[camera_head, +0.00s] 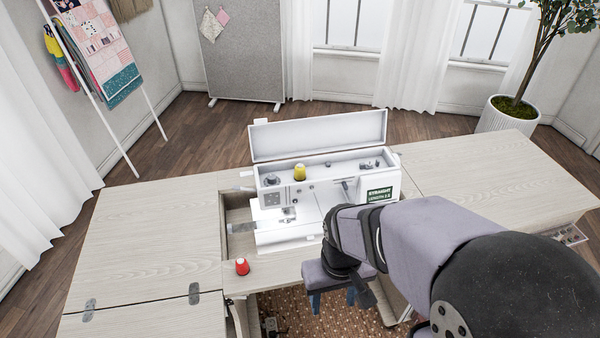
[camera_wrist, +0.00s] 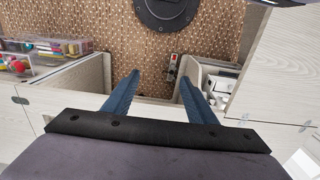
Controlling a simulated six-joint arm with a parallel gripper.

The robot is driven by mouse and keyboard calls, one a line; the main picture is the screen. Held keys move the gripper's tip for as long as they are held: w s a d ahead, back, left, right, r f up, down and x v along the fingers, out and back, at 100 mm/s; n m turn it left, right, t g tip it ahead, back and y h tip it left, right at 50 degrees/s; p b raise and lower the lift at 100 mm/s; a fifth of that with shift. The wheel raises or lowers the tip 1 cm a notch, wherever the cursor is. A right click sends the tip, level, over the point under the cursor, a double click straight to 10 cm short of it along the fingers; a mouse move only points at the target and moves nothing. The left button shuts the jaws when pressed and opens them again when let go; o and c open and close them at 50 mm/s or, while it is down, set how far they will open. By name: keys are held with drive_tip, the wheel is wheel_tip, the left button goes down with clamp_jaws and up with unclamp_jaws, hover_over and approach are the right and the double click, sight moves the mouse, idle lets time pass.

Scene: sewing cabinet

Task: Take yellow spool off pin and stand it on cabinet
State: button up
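The yellow spool (camera_head: 300,173) stands upright in the open top compartment of the white sewing machine (camera_head: 268,198). Its pin is hidden by the spool. The pale wood cabinet (camera_head: 160,225) surrounds the machine. My gripper (camera_head: 333,308) is low at the cabinet's front edge, in front of the machine and well away from the spool. In the wrist view, its two blue fingers (camera_wrist: 159,77) are spread wide with nothing between them. The yellow spool does not show in the wrist view.
The machine's raised lid (camera_head: 318,135) rises behind the yellow spool. The left cabinet top is clear. A clear drawer with colourful items (camera_wrist: 45,58) shows in the wrist view.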

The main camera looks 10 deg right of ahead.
wheel_tip(320, 180, up, 6)
drive_tip(key=t+p, duration=0.4)
drive_tip(key=p, duration=0.2)
hover_over(300, 166)
drive_tip(key=s, duration=0.2)
drive_tip(key=shift+s+a, duration=0.2)
drive_tip(key=shift+w+d+p+x, duration=0.15)
drive_tip(key=shift+p+x, duration=0.7)
drive_tip(key=shift+x, duration=0.5)
drive_tip(key=shift+w+d+p+x, duration=0.1)
drive_tip(key=shift+p+x, duration=0.75)
drive_tip(key=shift+x, duration=1.4)
drive_tip(key=shift+t, duration=0.3)
drive_tip(key=c, duration=1.1)
